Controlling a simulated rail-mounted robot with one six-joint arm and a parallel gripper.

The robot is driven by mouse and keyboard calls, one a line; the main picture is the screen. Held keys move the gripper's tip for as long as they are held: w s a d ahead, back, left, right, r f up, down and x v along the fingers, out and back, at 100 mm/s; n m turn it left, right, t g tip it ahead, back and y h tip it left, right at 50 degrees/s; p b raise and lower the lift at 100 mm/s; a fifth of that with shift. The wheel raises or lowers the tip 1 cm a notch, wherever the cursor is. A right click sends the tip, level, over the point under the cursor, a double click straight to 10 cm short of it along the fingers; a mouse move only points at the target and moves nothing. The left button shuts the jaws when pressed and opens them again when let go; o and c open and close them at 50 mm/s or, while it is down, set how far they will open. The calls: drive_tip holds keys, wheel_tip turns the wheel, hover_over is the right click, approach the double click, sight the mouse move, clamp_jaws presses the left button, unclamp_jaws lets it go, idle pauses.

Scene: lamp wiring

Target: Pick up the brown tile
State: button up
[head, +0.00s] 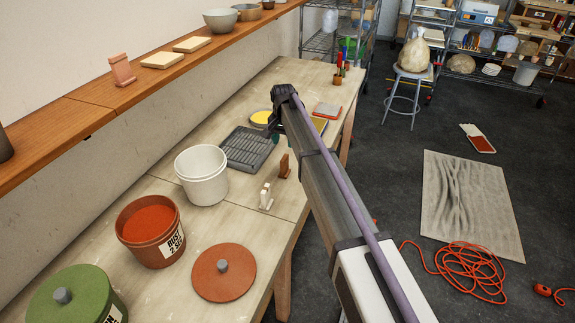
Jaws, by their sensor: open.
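A small brown tile (284,166) stands upright on the worktable, just left of my arm. A similar pale tile (265,197) stands upright nearer the camera. My gripper (275,128) is at the far end of my arm, over the table behind the brown tile. It is near the dark slotted tray and apart from the brown tile. It is open and looks empty; its fingers are small and partly hidden by the wrist.
The worktable (235,225) also holds a dark slotted tray (246,150), a white bucket (202,175), a rust bucket (150,230), its round lid (222,278) and a green bucket (75,297). A wooden shelf (85,112) runs above the table on the left. An orange cable (470,270) lies on the floor.

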sight(284, 158)
drive_tip(key=f+b, duration=0.2)
drive_tip(key=f, duration=0.1)
drive_tip(key=f+b, duration=0.2)
drive_tip(key=f, duration=0.1)
drive_tip(key=shift+w+b, duration=0.2)
drive_tip(key=shift+b, duration=0.1)
drive_tip(key=shift+r, duration=0.15)
drive_tip(key=f+b, duration=0.5)
drive_tip(key=shift+s+f, duration=0.2)
drive_tip(key=shift+d+r, duration=0.1)
drive_tip(key=shift+r, duration=0.15)
clamp_jaws()
